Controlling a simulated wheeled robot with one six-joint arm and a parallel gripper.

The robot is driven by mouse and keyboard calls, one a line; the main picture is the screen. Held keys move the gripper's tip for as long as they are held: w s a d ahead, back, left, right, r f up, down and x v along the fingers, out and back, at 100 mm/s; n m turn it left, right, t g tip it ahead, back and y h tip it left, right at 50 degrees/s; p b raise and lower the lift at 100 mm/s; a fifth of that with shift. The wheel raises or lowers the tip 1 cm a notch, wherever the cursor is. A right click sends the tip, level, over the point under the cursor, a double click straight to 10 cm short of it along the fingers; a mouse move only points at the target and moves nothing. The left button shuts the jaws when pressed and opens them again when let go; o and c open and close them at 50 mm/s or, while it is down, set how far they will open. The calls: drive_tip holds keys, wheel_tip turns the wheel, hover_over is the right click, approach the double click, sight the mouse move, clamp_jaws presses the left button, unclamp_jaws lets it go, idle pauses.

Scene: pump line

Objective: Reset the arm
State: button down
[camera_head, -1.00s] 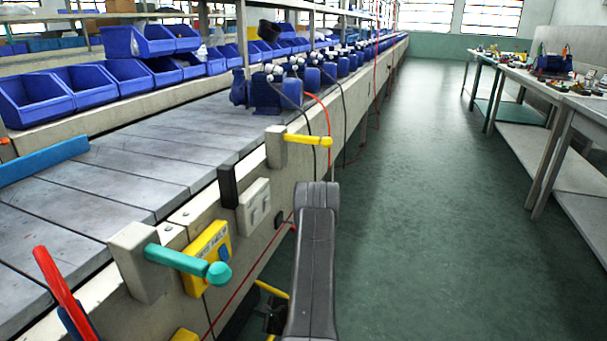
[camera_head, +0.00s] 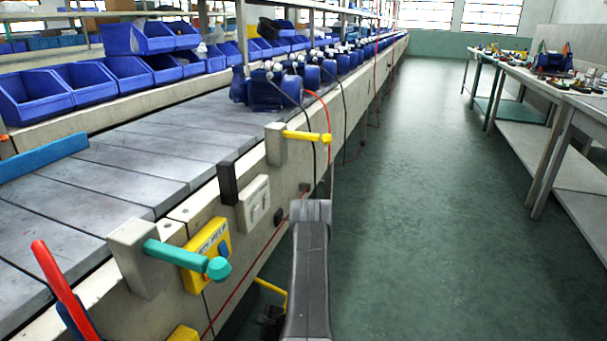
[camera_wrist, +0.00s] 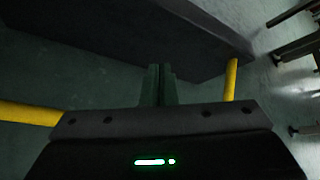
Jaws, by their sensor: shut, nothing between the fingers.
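My gripper (camera_wrist: 158,85) shows in the wrist view. Its two dark fingers are together with nothing between them. It is over the dim green floor (camera_wrist: 70,75), with a large dark slab-like shape (camera_wrist: 130,30) beyond the fingertips; what that shape is I cannot tell. In the head view my grey arm link stands upright at the bottom centre, beside the conveyor's side wall (camera_head: 262,235). I cannot make out the fingers there.
Teal (camera_head: 185,258) and yellow (camera_head: 305,136) handles jut from the line towards my arm. Blue pumps (camera_head: 262,92) stand on the conveyor. Yellow bars (camera_wrist: 30,113) flank my gripper. A workbench (camera_head: 575,100) stands right; the aisle floor (camera_head: 430,200) is clear.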

drive_tip(key=b, duration=0.3)
drive_tip(key=shift+f+b, duration=0.3)
drive_tip(key=shift+b, duration=0.05)
